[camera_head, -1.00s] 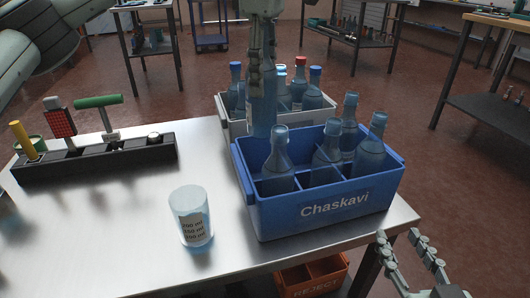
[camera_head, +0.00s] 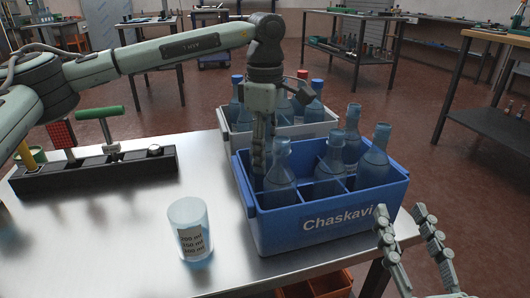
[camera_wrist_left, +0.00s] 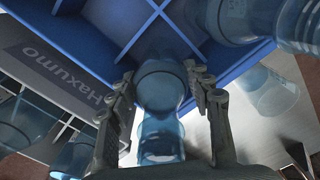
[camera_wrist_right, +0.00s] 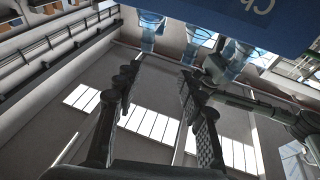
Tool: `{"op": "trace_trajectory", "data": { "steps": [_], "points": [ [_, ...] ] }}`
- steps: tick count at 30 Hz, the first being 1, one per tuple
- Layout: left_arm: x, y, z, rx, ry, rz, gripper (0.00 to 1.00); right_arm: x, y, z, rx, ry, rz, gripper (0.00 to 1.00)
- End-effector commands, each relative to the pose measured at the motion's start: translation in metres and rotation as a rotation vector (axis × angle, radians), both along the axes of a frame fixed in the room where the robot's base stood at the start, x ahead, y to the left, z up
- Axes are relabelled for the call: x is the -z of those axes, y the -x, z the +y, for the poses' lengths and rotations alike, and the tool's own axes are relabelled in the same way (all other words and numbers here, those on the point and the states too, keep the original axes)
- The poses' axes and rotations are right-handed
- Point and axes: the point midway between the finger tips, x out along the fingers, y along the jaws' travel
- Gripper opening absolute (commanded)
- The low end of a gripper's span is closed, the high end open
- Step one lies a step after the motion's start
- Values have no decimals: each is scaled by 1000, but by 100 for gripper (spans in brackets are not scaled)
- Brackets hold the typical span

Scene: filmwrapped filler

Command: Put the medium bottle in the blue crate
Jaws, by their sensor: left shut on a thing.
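The blue crate (camera_head: 320,219), marked Chaskavi, stands on the table's right part. Several translucent blue bottles stand in its compartments, one at the front left (camera_head: 280,172) and one at the right (camera_head: 374,160). My right gripper (camera_head: 401,211) is open and empty, right of the crate.
A white crate (camera_head: 318,130) with several bottles stands right behind the blue crate. A clear cup (camera_head: 189,229) with printed volumes stands front left of it. A dark tool rack (camera_head: 95,172) lies at the left. An orange bin (camera_head: 330,284) is below the table. The front-left tabletop is clear.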

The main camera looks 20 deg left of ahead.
Motion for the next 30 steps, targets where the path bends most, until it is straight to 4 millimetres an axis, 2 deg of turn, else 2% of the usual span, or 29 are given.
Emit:
{"op": "trace_trajectory", "data": {
  "steps": [8, 9, 11, 23, 26, 30],
  "points": [
    [2, 0, 0, 0, 1, -1, 6, -4, 1, 0, -2, -9, -21, 40],
    [3, 0, 0, 0, 0, 0, 51, -5, 2, 0, -2, -12, -27, 40],
    [2, 0, 0, 0, 0, 0, 59, -5, 2, 0, -2, -11, -26, 40],
    [-3, 0, 0, 0, 0, -1, 59, -3, 0, 0, -1, -2, -4, 40],
    [-18, -1, 0, 0, 0, -2, 59, 7, -3, -2, 6, 18, 38, 40],
    [-49, -1, 0, 0, 1, -3, 59, 23, -8, -7, 19, 57, 111, 40]
  ]
}}
